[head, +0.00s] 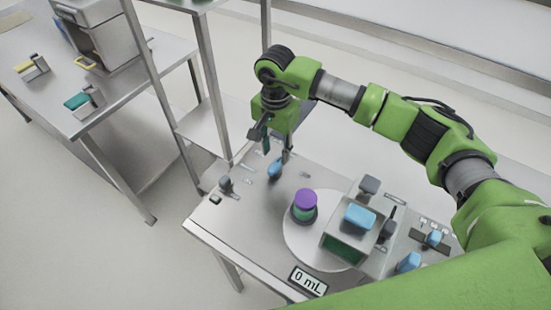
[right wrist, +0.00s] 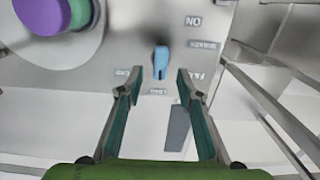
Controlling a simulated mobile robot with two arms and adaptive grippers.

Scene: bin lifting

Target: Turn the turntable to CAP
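The turntable (head: 298,240) is a pale round disc on the metal table. A container with a purple top (head: 306,199) and green body stands at its far side. A blue knob (head: 274,169) sits on the table beyond the disc, with small labels around it. In the right wrist view the knob (right wrist: 161,60) lies just ahead of the fingertips, in line with the gap. My right gripper (head: 276,147) is open and empty above the knob, with no clear contact. The turntable (right wrist: 40,54) shows at upper left there, with the purple container (right wrist: 42,13). My left gripper is out of view.
Further blue controls (head: 409,262) sit at the right. A "0 mL" display (head: 308,281) is at the front edge. Metal shelf posts (head: 208,75) stand behind, left of the gripper.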

